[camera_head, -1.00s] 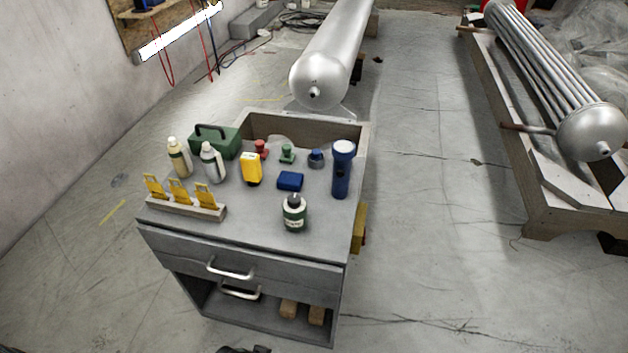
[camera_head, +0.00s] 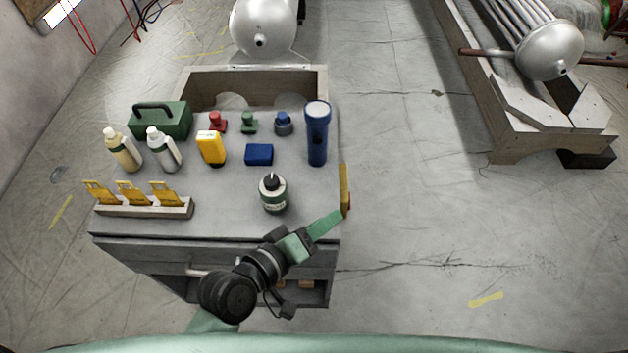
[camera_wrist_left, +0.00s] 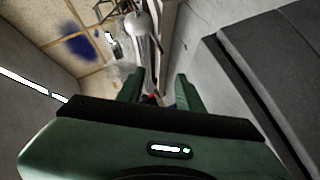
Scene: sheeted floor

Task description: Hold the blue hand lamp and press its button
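The blue hand lamp (camera_head: 317,135) stands upright on the right part of the grey workbench top (camera_head: 225,215), its wide head up. Its button cannot be made out. My left gripper (camera_head: 335,220) is at the bench's front right corner, nearer to me than the lamp and apart from it. In the left wrist view, the two green fingers of this gripper (camera_wrist_left: 158,90) are spread with nothing held between them. My right gripper is in neither view.
A dark-capped bottle (camera_head: 273,194) stands in front of the lamp, left of it. A blue box (camera_head: 259,155), a yellow item (camera_head: 211,148), two pale bottles and a green case (camera_head: 160,120) lie further left. A yellow piece (camera_head: 345,188) is on the bench's right side.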

